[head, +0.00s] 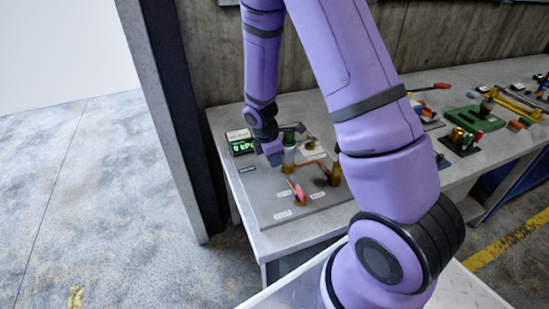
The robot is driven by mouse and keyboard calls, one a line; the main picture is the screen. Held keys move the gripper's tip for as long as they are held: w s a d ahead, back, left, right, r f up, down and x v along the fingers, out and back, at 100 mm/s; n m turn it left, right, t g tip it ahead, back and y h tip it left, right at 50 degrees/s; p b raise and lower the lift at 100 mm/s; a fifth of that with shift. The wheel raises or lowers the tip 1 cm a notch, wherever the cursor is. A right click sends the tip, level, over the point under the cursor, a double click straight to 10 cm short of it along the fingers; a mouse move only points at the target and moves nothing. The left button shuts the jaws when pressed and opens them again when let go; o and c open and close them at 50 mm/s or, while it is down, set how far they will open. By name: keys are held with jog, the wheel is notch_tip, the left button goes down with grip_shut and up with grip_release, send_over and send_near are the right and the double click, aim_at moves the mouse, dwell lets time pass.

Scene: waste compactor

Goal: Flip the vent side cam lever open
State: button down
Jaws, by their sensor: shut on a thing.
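A red-pink handle (296,190) stands on the board in front, apart from my gripper.
A box with a green display (239,142) stands at the board's back left. A dark post (180,110) rises left of the bench. To the right, the bench (440,93) holds a green tray (470,118) and several tools. My arm hides the middle of the bench.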

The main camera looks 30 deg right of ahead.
jog(key=shift+a+r+y, duration=0.1)
jog(key=shift+a+y, duration=0.15)
jog(key=shift+y, duration=0.25)
jog(key=c, duration=1.2)
grip_release()
jog(key=r, duration=0.7)
jog(key=a+r, duration=0.1)
jog(key=r, duration=0.2)
jog(key=shift+w+a+r, duration=0.1)
jog(key=shift+w+r, duration=0.1)
jog(key=shift+r, duration=0.2)
